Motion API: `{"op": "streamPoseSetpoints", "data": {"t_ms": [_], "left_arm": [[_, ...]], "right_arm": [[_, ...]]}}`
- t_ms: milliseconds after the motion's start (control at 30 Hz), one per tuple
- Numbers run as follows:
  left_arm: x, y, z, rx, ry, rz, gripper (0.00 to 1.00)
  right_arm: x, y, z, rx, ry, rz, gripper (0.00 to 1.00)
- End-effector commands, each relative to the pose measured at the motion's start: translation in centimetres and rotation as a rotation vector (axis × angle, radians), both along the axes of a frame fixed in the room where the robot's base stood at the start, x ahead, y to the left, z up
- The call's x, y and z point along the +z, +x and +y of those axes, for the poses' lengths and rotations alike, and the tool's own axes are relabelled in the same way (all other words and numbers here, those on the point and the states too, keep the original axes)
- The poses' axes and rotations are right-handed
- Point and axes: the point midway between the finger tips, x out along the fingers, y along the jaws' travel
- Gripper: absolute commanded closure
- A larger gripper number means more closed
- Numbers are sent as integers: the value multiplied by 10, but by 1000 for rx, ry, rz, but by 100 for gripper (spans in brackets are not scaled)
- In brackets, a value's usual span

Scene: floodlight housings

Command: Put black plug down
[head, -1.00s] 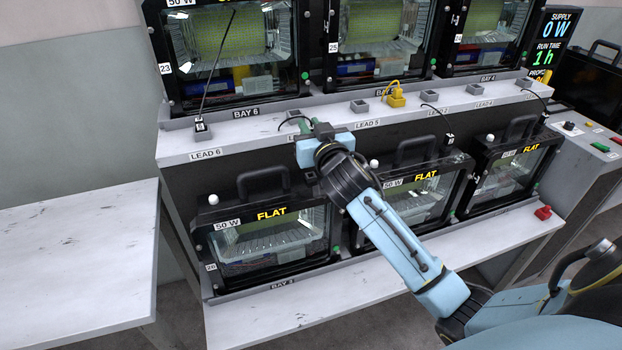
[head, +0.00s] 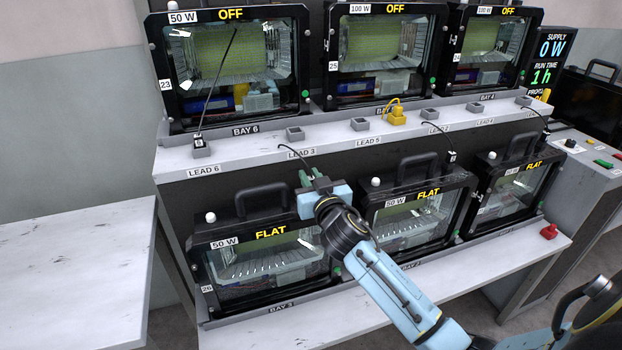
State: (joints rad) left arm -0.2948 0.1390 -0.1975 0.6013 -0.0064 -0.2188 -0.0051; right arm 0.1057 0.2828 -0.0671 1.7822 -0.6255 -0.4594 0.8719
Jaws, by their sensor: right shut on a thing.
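My right gripper (head: 308,179) is in front of the ledge's edge below the LEAD 3 label (head: 301,153), above the gap between two lower floodlight housings. Its green fingers are shut on the black plug, which they mostly hide. A thin black cable (head: 291,148) curves from the ledge down to the fingers. Other black plugs are at LEAD 6 (head: 199,142) and hanging near the middle lower housing (head: 452,157). My left gripper is not in view.
The grey ledge (head: 240,146) carries a yellow plug (head: 397,116) and several small grey holders, such as an empty-looking one (head: 295,133). Lower housings (head: 265,262) with black handles stand close under the gripper. The left table (head: 80,265) is bare.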

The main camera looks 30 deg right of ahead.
Motion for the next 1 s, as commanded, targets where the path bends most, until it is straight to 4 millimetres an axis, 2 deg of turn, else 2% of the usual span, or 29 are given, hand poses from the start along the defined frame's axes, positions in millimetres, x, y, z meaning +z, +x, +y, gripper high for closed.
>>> {"op": "streamPoseSetpoints", "data": {"t_ms": [333,367,533,833,1000], "left_arm": [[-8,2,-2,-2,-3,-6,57],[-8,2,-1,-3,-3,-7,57],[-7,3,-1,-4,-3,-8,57],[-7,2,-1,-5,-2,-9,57],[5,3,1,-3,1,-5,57]], "right_arm": [[-12,0,0,0,2,1,100],[-12,0,0,0,2,1,81],[-11,0,0,0,1,2,61],[-10,0,0,0,0,1,61],[6,0,0,1,-3,0,61]]}}
